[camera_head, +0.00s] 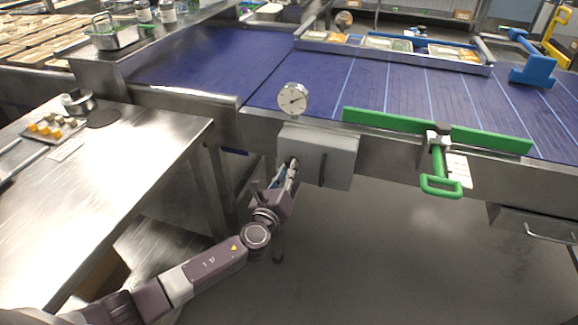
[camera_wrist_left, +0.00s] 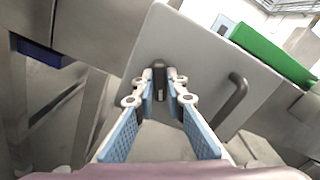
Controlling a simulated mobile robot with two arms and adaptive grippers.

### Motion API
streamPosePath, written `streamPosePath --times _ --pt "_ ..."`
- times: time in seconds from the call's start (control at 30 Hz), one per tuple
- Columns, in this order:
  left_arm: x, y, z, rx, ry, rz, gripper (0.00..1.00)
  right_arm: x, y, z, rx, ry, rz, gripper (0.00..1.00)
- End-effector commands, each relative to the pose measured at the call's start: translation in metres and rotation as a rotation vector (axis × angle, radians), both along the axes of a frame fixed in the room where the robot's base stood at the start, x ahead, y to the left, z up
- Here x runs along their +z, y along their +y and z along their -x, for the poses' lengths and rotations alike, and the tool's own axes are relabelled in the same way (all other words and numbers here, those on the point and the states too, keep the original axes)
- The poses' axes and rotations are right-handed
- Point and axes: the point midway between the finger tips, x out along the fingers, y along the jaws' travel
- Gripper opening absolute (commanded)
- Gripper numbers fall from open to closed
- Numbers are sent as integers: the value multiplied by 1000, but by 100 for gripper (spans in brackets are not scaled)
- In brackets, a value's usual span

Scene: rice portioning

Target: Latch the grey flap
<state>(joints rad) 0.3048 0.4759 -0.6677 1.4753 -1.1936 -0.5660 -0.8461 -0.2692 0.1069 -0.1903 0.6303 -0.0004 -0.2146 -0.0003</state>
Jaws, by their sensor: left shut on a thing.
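The grey flap (camera_head: 334,150) hangs on the side of the conveyor, below the round dial. In the left wrist view the flap (camera_wrist_left: 205,62) is a flat light grey panel with a dark bar handle (camera_wrist_left: 232,103) on its right. A small dark latch piece (camera_wrist_left: 159,68) is near its left edge. My left gripper (camera_head: 291,164) is at the flap's left side. In the wrist view its blue-padded fingers (camera_wrist_left: 161,88) are closed around the dark latch piece, partly hiding it. My right gripper is not in view.
A round dial (camera_head: 292,99) stands above the flap. A green guide bar (camera_head: 400,122) with a green handle (camera_head: 441,187) is to its right. A steel table (camera_head: 120,165) is at the left. Open floor lies below the flap.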

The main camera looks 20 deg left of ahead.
Motion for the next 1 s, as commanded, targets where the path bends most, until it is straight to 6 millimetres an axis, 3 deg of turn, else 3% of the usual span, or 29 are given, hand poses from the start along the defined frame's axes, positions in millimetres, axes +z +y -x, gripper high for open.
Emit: streamPosePath --times 0.47,0.8,1.0 --pt "0 0 0 -1 3 -73 0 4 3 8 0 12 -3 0" --pt "1 -1 0 -2 9 -300 0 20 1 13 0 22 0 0" --pt "-1 -1 0 -2 9 -335 0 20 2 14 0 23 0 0"
